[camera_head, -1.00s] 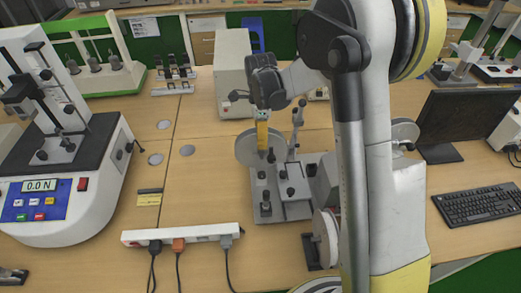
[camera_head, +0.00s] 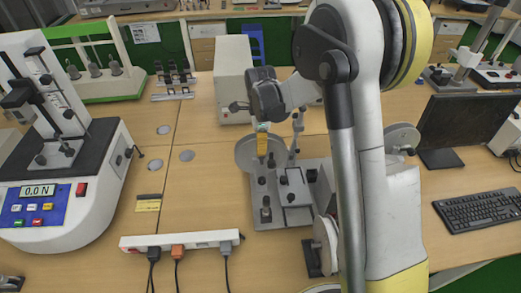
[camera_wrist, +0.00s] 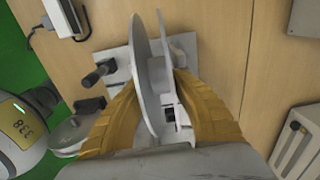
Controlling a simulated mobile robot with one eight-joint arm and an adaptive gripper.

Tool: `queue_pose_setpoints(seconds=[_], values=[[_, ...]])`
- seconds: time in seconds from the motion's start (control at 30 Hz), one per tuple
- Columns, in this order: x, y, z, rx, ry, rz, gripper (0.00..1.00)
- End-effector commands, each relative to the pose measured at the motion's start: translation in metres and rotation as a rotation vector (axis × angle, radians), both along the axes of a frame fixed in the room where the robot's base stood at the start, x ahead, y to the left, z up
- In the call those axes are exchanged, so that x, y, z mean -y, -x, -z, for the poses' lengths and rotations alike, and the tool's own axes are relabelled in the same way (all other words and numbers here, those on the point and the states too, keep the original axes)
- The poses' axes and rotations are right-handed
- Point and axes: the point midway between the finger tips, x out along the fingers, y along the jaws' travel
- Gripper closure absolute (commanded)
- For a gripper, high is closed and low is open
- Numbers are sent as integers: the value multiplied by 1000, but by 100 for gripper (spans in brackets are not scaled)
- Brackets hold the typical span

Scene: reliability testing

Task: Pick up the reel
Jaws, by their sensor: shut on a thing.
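The reel is a pale grey spool whose round flange (camera_head: 247,153) shows in the head view at the back left of a small grey bench machine (camera_head: 283,216). In the wrist view the reel (camera_wrist: 146,50) stands edge-on between my two yellow fingers. My gripper (camera_head: 263,148) points down and is shut on the reel; it also shows in the wrist view (camera_wrist: 156,82), one finger on each side. The frames do not clearly show whether the reel is clear of the machine.
A second reel (camera_head: 326,245) stands at the machine's front right, partly behind my arm. A power strip (camera_head: 195,239) with cables lies in front. A force tester (camera_head: 60,190) stands at left, a monitor (camera_head: 465,120) and keyboard (camera_head: 480,208) at right. The table left of the machine is mostly clear.

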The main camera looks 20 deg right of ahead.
Motion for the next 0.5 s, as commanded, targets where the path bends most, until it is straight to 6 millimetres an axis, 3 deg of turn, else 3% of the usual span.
queue_pose_setpoints(seconds=[0.27, 0.5], values=[[0, 1, -26, -1, 0, 0, 100], [0, 1, -79, -1, 0, 0, 100]])
